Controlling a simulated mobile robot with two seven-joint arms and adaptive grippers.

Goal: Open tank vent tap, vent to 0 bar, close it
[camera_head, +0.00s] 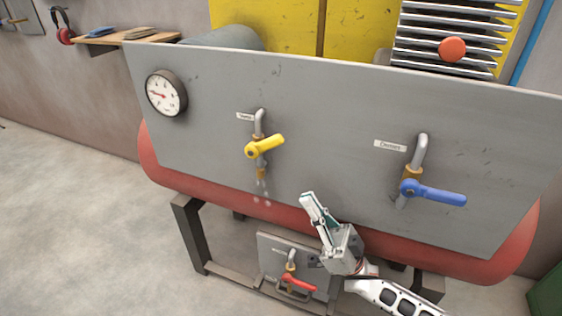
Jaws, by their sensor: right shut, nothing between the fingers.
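A grey panel (330,110) carries a round pressure gauge (165,94); its red needle points left, and the exact reading is too small to tell. A tap with a yellow lever (265,146) sits mid-panel, its lever crosswise to the upright pipe. Faint white wisps (262,190) show below its outlet. A blue-lever tap (434,193) is at the right, its lever pointing right. A red-lever tap (297,282) is on a small plate below. The labels are too small to read surely. My right gripper (309,200) is shut and empty, below and right of the yellow lever, apart from it.
A red tank (158,160) lies behind the panel on a dark stand (188,232). A red-orange button (452,49) is at the top right. A wooden shelf (118,40) and red ear defenders (64,28) are at the upper left. The left floor is clear.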

